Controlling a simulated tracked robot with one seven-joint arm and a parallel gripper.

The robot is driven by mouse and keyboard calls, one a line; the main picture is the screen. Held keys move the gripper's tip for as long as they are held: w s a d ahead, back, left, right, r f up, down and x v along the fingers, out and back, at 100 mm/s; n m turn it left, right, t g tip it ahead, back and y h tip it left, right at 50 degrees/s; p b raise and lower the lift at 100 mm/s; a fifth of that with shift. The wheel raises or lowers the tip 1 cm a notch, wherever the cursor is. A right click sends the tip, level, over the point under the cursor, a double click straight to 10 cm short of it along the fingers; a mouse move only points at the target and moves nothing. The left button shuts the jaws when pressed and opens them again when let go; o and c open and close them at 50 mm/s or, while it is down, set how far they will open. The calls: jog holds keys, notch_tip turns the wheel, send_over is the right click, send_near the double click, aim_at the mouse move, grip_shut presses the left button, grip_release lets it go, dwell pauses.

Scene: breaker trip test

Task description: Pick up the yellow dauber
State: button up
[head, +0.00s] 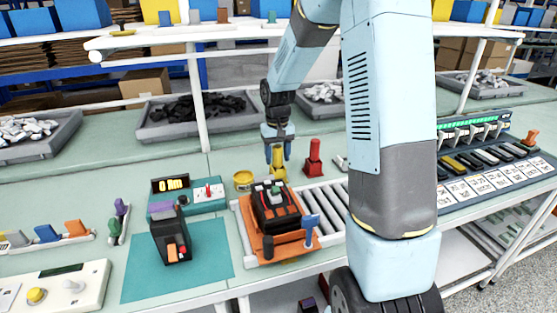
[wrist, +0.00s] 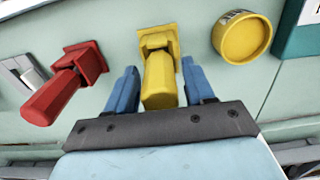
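The yellow dauber (head: 278,161) stands upright on the bench near a roller strip. In the wrist view the yellow dauber (wrist: 159,75) shows a square foot and a thick handle. My gripper (head: 277,145) is over it, pointing down. In the wrist view my gripper (wrist: 162,85) has its two blue fingers apart, one on each side of the handle. A small gap shows on both sides, so the fingers do not appear to touch it.
A red dauber (head: 314,160) stands just right of the yellow one. A round yellow tin (head: 243,180) is to the left. An orange tray (head: 268,248) with a black breaker sits in front on the rollers. A shelf post (head: 200,105) rises at the back left.

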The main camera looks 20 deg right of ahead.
jog(key=c, duration=0.9)
notch_tip(320, 180, up, 10)
dwell(0.3)
